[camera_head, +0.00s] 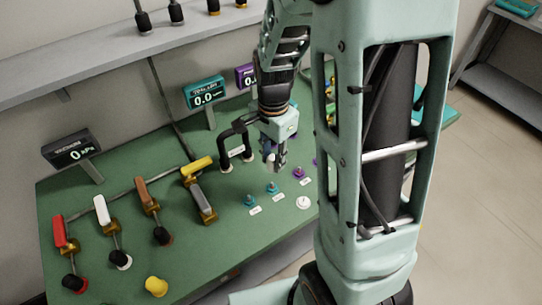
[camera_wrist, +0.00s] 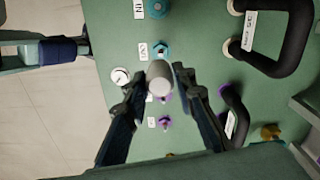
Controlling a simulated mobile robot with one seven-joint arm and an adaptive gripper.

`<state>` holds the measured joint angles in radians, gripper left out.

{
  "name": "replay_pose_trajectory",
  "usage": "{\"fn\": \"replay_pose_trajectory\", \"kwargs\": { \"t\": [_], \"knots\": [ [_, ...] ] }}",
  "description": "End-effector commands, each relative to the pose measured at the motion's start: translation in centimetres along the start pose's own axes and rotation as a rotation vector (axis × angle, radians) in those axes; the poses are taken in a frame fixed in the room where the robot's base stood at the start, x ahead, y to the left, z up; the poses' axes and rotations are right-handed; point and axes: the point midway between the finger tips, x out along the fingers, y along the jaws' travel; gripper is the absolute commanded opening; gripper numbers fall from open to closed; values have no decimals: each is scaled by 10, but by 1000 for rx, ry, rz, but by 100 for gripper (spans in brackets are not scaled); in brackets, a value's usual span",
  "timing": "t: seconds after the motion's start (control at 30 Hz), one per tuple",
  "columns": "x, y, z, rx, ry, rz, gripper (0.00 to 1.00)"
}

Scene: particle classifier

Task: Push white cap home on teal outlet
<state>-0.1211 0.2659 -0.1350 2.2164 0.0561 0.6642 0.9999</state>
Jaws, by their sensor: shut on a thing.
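My gripper (camera_head: 276,160) hangs above the green panel (camera_head: 130,205). In the wrist view it is shut on a white cap (camera_wrist: 160,80), between the fingertips. In the head view the cap shows only as a small pale patch (camera_head: 268,157). Two teal outlets, one nearer (camera_head: 250,200) and one farther (camera_head: 272,187), stand on the panel below the gripper. In the wrist view one teal outlet (camera_wrist: 162,50) appears just above the cap and another (camera_wrist: 155,8) at the top edge. The cap appears apart from both.
Purple outlets (camera_head: 299,172) stand beside the teal ones; one (camera_wrist: 165,122) shows below the cap. A round white dial (camera_head: 303,202) is close by. A black handle (camera_head: 235,140) rises behind. Coloured valve levers (camera_head: 101,210) and a yellow cap (camera_head: 156,287) occupy the panel's left.

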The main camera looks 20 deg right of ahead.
Motion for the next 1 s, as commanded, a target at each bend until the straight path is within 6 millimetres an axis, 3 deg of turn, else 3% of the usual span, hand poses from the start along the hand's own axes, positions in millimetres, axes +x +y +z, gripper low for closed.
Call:
{"fn": "replay_pose_trajectory", "kwargs": {
  "t": [0.57, 1.0],
  "knots": [
    [0, 0, 0, 25, 0, 0, 4],
    [36, 1, 0, 27, -1, 1, 4]
  ]
}}
